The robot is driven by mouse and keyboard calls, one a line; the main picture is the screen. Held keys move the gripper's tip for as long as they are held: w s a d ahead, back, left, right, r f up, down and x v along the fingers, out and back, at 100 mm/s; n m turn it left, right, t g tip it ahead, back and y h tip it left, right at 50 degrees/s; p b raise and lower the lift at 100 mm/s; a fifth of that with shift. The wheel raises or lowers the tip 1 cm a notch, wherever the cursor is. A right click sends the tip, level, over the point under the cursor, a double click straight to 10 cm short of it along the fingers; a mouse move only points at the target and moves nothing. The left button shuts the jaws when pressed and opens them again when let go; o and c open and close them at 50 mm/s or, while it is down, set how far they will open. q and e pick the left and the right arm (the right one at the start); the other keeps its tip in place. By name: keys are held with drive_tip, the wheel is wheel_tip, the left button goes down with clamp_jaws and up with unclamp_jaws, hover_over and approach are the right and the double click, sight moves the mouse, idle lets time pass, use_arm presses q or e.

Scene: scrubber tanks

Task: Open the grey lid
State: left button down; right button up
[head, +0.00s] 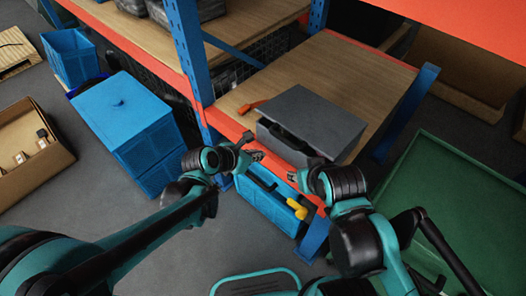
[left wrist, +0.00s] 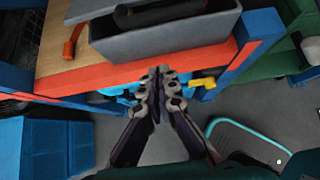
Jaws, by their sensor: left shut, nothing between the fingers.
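The grey lid (head: 318,113) is on a grey box (head: 275,146) that sits on the wooden shelf near its orange front edge. A dark gap with a black object in it shows between the lid and the box's front wall, so the lid looks partly raised.
The orange shelf beam (head: 235,128) and blue upright (head: 190,60) border the shelf. An orange-handled tool (head: 253,106) lies left of the box. A blue crate (head: 262,205) with a yellow-handled item (head: 297,209) is below. A green container (head: 455,210) stands at right.

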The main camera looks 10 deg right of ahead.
use_arm(q)
drive_tip(key=b+x, duration=0.3)
drive_tip(key=x, duration=0.6)
drive_tip(key=r, duration=0.1)
drive_tip(key=d+r, duration=0.1)
drive_tip(key=w+r, duration=0.1)
drive_tip(key=shift+d+r, duration=0.15)
drive_tip(key=shift+r, duration=0.05)
use_arm(e)
wheel_tip(320, 180, down, 3)
drive_tip(key=shift+f, duration=0.2)
use_arm(q)
drive_tip(key=shift+r, duration=0.15)
use_arm(e)
drive_tip(key=shift+r, duration=0.1)
